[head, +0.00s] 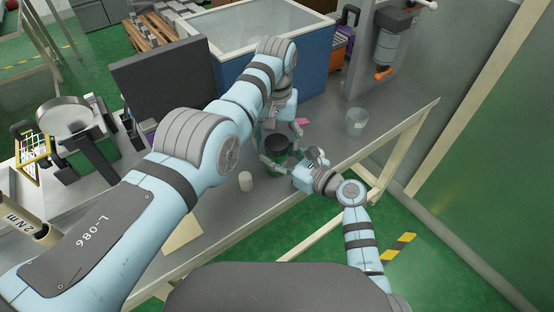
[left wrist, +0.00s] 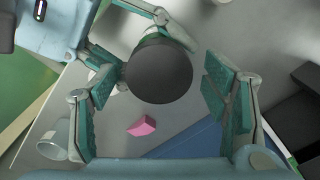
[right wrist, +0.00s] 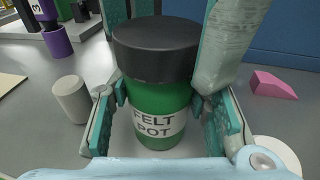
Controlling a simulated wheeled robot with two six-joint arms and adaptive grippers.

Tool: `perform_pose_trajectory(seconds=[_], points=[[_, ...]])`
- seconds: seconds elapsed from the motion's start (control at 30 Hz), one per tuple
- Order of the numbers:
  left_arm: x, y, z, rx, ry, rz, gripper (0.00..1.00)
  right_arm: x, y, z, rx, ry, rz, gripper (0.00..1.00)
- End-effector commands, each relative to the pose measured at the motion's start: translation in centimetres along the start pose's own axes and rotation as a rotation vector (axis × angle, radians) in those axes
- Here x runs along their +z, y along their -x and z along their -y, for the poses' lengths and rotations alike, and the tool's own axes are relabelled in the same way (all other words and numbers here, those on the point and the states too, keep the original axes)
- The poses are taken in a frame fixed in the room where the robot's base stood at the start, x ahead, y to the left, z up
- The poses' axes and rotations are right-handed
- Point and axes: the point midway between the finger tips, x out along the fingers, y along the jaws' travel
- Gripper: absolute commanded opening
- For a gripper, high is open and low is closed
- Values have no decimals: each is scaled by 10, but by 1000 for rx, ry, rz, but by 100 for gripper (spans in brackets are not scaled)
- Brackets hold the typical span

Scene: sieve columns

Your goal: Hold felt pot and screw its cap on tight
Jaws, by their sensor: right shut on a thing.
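The felt pot (right wrist: 158,112) is a green jar with a white label, upright on the bench; it also shows in the head view (head: 275,164). Its black cap (right wrist: 155,48) sits on top, with no clear gap beneath it; how tight it is I cannot tell. The cap also shows from above in the left wrist view (left wrist: 160,75). My right gripper (right wrist: 165,128) is shut on the pot's green body from the side. My left gripper (left wrist: 154,108) points down from above, its fingers open on either side of the cap, with room visible between them and the cap.
A pink block (right wrist: 272,84) and a white cylinder (right wrist: 72,101) stand near the pot. A clear beaker (head: 356,122) stands to the right near a pale rail. A large blue bin (head: 300,68) is behind, and a dark panel (head: 165,85) is at left.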

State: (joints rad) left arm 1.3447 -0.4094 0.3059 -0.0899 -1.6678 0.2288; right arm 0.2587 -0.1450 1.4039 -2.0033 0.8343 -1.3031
Motion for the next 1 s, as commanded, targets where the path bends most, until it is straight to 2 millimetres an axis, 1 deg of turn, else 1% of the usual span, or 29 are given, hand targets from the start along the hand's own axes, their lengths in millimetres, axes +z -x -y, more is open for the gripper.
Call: perform_pose_trajectory(seconds=[0.23, 0.33, 0.47, 0.6, 0.7, 0.83, 1.0], points=[[0, 0, 0, 1, -1, 0, 72, -2, 0, 0, 0, 0, -3, 0], [0, 4, 0, 1, -1, -1, 72, -1, 0, 0, 0, 0, -3, 0], [-1, 21, 0, 2, -1, -2, 72, -1, 0, 0, 0, 0, -3, 0], [-1, 48, 0, 1, 0, -2, 72, -1, 0, 0, 0, 0, -3, 0], [-1, 63, 0, 1, -1, -2, 72, -1, 0, 0, 0, 0, -3, 0], [0, 74, 0, 1, -1, 0, 72, -1, 0, 0, 0, 0, -3, 0], [0, 76, 0, 1, 0, 0, 72, -1, 0, 0, 0, 0, -3, 0]])
